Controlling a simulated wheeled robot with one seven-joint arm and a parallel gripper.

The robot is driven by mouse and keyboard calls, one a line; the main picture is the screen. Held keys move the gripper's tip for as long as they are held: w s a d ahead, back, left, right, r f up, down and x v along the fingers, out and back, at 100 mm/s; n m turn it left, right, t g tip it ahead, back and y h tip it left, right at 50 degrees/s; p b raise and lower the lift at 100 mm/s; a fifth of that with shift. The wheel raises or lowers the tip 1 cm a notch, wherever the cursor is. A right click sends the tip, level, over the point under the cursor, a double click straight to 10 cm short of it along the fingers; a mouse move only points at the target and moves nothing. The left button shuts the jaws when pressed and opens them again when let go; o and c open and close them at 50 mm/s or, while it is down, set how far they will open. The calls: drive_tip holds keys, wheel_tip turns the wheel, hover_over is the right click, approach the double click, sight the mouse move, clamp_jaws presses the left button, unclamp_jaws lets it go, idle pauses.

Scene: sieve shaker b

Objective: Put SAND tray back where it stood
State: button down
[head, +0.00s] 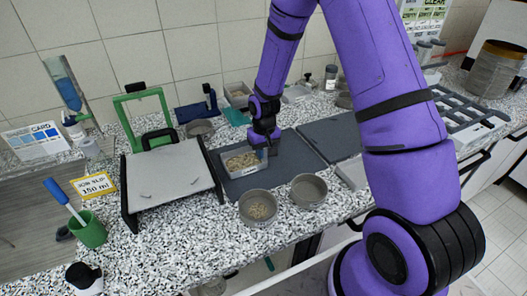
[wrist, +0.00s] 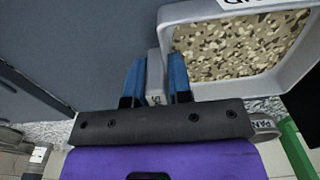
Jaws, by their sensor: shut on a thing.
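A light grey tray (head: 240,166) with coarse tan and brown grains shows in the head view, over or on a dark grey mat (head: 222,186). In the wrist view the tray (wrist: 178,91) fills the upper right, its rim label cut off by the frame. I cannot read a full SAND label. My gripper (head: 263,150) is at the tray's right end. In the wrist view the blue fingers of my gripper (wrist: 156,75) are shut on a grey tab with a small label beside the tray. I cannot tell whether the tray touches the mat.
Two round sieve pans, (head: 258,222) and (head: 309,203), stand in front, the left with grains. A grey board (head: 172,180) on a black frame stands left. Another tray (head: 237,103) stands behind. A second dark mat (head: 330,142) to the right has clear space.

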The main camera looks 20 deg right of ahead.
drive_tip(key=shift+f, duration=0.1)
drive_tip(key=c, duration=1)
unclamp_jaws()
drive_tip(key=shift+c, duration=0.2)
drive_tip(key=s+r+t, duration=0.1)
drive_tip(key=s+r, duration=0.1)
drive_tip(key=r, duration=0.9)
drive_tip(key=s+r, duration=0.2)
drive_tip(key=r, duration=0.9)
drive_tip(key=s+r+t, duration=0.1)
drive_tip(key=s+r, duration=0.4)
drive_tip(key=s, duration=0.3)
drive_tip(key=s+d+r+t, duration=0.1)
drive_tip(key=s+r, duration=0.5)
drive_tip(key=s, duration=0.3)
drive_tip(key=s+r+t, duration=0.2)
drive_tip(key=s+r, duration=0.3)
drive_tip(key=s, duration=0.3)
drive_tip(key=shift+s+d+r, duration=0.2)
